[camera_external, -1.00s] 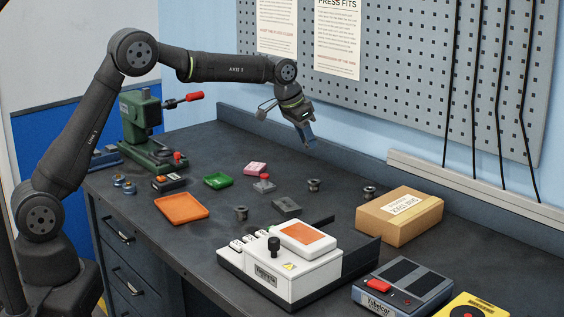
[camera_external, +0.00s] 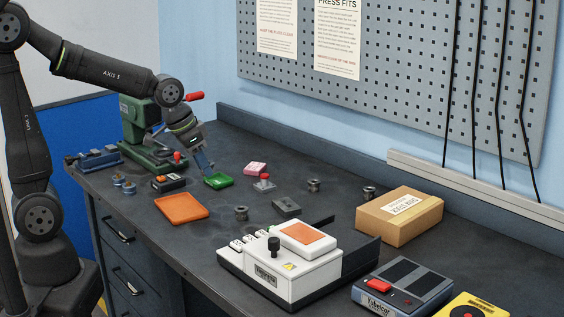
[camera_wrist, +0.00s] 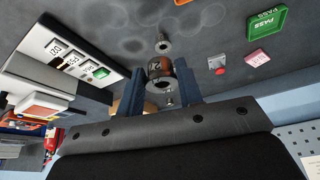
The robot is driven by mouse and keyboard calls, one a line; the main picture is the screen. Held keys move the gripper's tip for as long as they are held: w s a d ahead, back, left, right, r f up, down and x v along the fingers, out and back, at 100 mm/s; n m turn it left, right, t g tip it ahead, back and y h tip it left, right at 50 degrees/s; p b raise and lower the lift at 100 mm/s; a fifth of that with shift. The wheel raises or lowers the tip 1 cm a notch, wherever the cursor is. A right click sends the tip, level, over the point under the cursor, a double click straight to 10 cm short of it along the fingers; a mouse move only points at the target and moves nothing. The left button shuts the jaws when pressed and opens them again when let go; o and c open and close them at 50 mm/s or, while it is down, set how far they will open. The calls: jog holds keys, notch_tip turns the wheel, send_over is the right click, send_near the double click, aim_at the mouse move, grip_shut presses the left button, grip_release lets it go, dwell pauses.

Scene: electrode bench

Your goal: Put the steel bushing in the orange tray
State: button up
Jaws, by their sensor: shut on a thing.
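My gripper (camera_external: 206,170) has blue fingers and is over the far left of the bench, by the green tray. In the wrist view my gripper (camera_wrist: 162,88) is shut on a short metal bushing (camera_wrist: 160,71), grey with brownish reflections, with a hole in its end. In the external view the held bushing is too small to make out. The orange tray (camera_external: 181,207) lies flat and empty, nearer the front edge than my gripper. In the wrist view only a sliver of the orange tray (camera_wrist: 183,2) shows at the top.
The green tray (camera_external: 217,181) lies just below and right of my gripper. A green press (camera_external: 141,125) stands behind it. Other bushings (camera_external: 241,213) (camera_external: 313,185) (camera_external: 368,192) stand on the bench. A pink block (camera_external: 255,168) and a white machine (camera_external: 290,262) are to the right.

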jog(key=s+a+f, duration=0.2)
jog(key=s+a, duration=0.1)
jog(key=a, duration=0.2)
send_over(182, 209)
jog(key=s+a, duration=0.1)
notch_tip(182, 209, down, 7)
jog(key=shift+a+f, duration=0.1)
jog(key=shift+f, duration=2.05)
jog(key=shift+f, duration=0.2)
jog(key=o, duration=1)
